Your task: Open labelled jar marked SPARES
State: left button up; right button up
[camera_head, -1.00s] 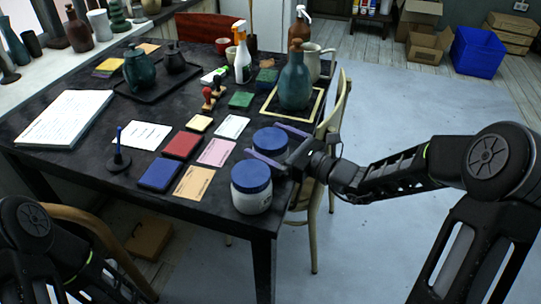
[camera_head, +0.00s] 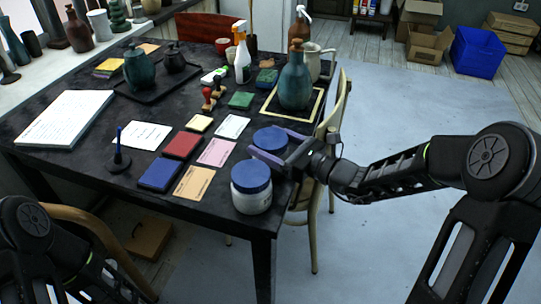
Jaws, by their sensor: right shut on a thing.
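Two jars with blue lids stand at the table's near right corner. The front jar (camera_head: 251,196) is pale with a blue lid (camera_head: 251,175) on it; dark marks show low on its side, too small to read. The back jar's blue lid (camera_head: 270,136) shows just behind it, and its body is mostly hidden by my right gripper (camera_head: 269,143). The right gripper comes in from the right, with its fingers on either side of that back lid, shut on it. I cannot tell whether the lid has lifted. My left gripper is out of view; only its arm shows at lower left.
Left of the jars lie a blue pad (camera_head: 160,174), a red pad (camera_head: 182,145) and several cards. A teal bottle (camera_head: 295,80) stands on a framed mat behind the jars. A chair (camera_head: 338,115) is close to the table's right edge. Open floor lies to the right.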

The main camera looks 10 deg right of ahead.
jog(key=c, duration=0.5)
jog(key=shift+r, duration=0.1)
notch_tip(320, 180, up, 10)
jog(key=shift+p, duration=0.95)
